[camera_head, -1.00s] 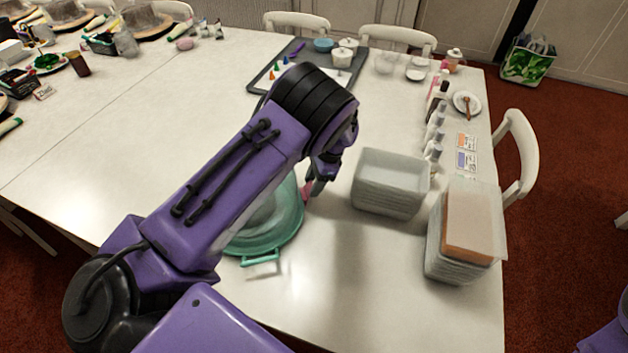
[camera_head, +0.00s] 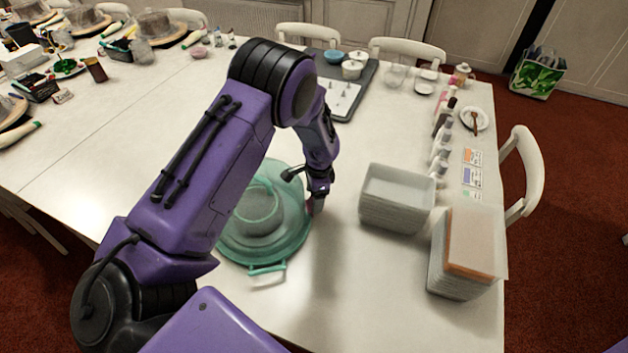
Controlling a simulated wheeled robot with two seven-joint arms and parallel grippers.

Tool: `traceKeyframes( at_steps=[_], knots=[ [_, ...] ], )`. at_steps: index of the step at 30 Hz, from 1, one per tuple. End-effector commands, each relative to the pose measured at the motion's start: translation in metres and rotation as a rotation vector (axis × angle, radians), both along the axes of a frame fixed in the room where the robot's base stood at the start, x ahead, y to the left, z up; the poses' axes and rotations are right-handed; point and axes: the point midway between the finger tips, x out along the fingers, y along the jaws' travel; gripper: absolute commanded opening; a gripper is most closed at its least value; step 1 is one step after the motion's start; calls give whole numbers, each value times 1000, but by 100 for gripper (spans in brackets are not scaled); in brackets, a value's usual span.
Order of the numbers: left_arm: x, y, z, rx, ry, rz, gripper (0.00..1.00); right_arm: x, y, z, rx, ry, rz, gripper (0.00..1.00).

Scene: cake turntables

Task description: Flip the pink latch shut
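A round teal cake carrier (camera_head: 285,244) with a see-through cover stands on the white table, partly hidden behind my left arm. A teal handle (camera_head: 267,268) sticks out at its near edge. My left gripper (camera_head: 317,204) points down at the carrier's right rim. Its fingers are small and dark here, so I cannot tell whether they are open or touching the rim. The pink latch is not clearly visible; the gripper covers that part of the rim. My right gripper is out of view.
A stack of clear tubs (camera_head: 396,197) stands right of the gripper. A second stack with an orange-brown layer (camera_head: 468,245) is nearer the right table edge. Bottles (camera_head: 441,150) line the right side. The table's front middle is clear.

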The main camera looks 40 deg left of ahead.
Motion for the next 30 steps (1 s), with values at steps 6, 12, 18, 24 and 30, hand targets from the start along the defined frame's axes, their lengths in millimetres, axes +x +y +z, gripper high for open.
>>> traceKeyframes(
  at_steps=[6, 12, 18, 24, 30],
  knots=[
    [3, -1, 18, 0, -6, -1, 72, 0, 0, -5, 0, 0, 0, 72],
    [6, -4, 66, 0, -6, -1, 72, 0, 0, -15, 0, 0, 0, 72],
    [6, -5, 98, -1, -2, 1, 72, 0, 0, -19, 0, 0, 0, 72],
    [6, -6, 105, 0, 1, 0, 72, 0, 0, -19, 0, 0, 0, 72],
    [6, -6, 105, -1, 1, 0, 72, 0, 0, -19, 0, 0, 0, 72]
  ],
)
